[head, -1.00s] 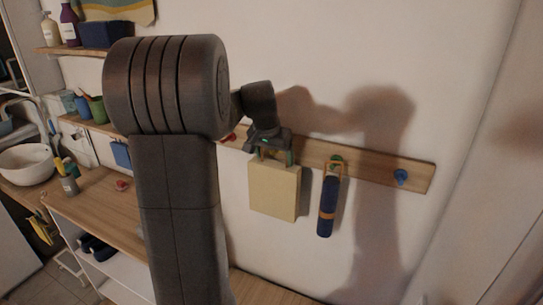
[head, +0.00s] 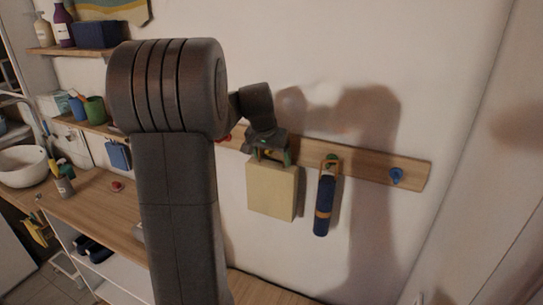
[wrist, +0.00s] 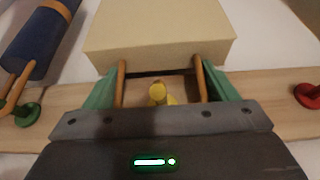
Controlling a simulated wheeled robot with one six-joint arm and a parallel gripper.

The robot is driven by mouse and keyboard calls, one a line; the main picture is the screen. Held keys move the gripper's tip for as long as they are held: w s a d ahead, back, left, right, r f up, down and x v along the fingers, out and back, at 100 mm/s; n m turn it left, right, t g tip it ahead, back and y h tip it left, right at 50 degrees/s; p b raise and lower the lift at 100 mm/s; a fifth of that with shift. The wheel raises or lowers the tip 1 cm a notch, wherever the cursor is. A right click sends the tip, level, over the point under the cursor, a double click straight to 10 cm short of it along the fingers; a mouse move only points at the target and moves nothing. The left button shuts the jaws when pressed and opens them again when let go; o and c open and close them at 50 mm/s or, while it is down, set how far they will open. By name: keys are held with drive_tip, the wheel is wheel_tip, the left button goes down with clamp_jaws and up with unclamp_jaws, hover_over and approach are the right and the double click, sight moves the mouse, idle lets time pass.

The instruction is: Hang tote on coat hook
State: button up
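The cream tote (head: 272,190) hangs upright against the wall, with its orange-brown handle up at the wooden hook rail (head: 382,170). My gripper (head: 270,153) is at the handle. In the wrist view the tote (wrist: 160,38) is at the top, and the two sides of its handle (wrist: 121,84) lie between my green fingers (wrist: 160,84), one against each finger. A yellow hook (wrist: 158,93) shows between the handle sides. Whether the handle's top rests on that hook is hidden by the gripper body.
A dark blue rolled item (head: 323,205) with an orange band hangs from the green hook (head: 332,160) to the right. A blue hook (head: 396,175) at the rail's right end is empty. A red hook (wrist: 309,95) is on the other side. A wooden counter (head: 100,205) lies to the left.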

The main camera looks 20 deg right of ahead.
drive_tip(key=o, duration=0.4)
drive_tip(key=b+v, duration=0.1)
drive_tip(key=v, duration=1.3)
drive_tip(key=shift+s+b, duration=0.1)
drive_tip(key=shift+b, duration=0.2)
drive_tip(key=shift+f, duration=0.1)
drive_tip(key=p+x, duration=0.1)
drive_tip(key=x, duration=1.3)
drive_tip(key=shift+p, duration=0.35)
drive_tip(key=shift+a+r, duration=0.1)
drive_tip(key=shift+r, duration=0.25)
drive_tip(key=shift+s+a+r, duration=0.1)
drive_tip(key=shift+s+a, duration=0.1)
drive_tip(key=shift+a, duration=0.05)
